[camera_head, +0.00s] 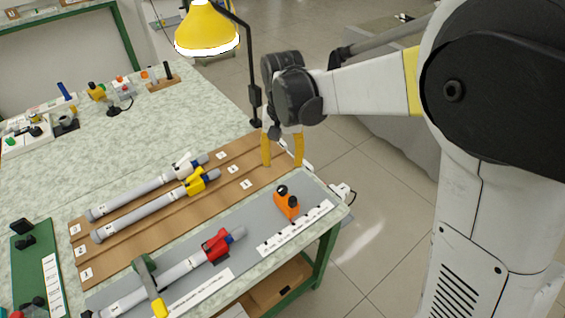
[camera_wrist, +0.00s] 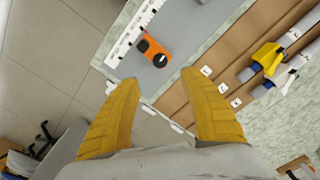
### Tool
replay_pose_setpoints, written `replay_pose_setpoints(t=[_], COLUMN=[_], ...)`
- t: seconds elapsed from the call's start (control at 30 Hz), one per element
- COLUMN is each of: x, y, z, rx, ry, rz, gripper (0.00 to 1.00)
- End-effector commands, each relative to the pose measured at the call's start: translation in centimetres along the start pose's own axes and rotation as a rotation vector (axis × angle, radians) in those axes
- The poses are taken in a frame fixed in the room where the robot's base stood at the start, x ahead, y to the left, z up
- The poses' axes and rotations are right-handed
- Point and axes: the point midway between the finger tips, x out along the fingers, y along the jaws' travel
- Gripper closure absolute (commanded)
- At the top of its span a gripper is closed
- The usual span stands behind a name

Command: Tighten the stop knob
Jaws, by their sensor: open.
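The orange stop (camera_head: 291,206) sits on the grey board near the right end of the bench, beside a white scale strip (camera_head: 300,228). A dark knob (camera_head: 282,190) shows on its upper end. The wrist view shows the orange stop (camera_wrist: 152,48) with a dark round part at each end; which is the knob is unclear there. My gripper (camera_head: 282,163) has yellow fingers spread apart and empty. It hangs above the board's back right edge, behind the stop in the head view. In the wrist view the stop lies beyond the gap between my fingertips (camera_wrist: 160,80), not touching them.
A rod with a red collar (camera_head: 215,246) lies on the grey board, with a green and yellow clamp (camera_head: 148,284) on it. Rods with white (camera_head: 184,166) and yellow (camera_head: 195,186) collars lie in the wooden rack (camera_head: 120,250). A yellow lamp (camera_head: 207,30) stands behind.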

Motion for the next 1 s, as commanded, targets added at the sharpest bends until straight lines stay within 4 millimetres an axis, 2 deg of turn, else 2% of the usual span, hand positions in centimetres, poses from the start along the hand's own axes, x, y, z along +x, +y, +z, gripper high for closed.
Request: replay_pose_setpoints(t=[0.17, 0.4, 0.5, 0.67, 1.0], x=[0.3, 1.6, 2.0, 4.1, 10.2], y=[0.2, 1.4, 1.6, 1.3, 0.3], z=[0.4, 3.3, 3.9, 3.2, 0.9], rx=[-0.036, -0.320, -0.380, -0.392, -0.389], ry=[0.034, 0.316, 0.380, 0.391, 0.389], rz=[-0.014, -0.076, -0.078, -0.078, -0.078], gripper=[0.49, 0.49, 0.49, 0.49, 0.49])
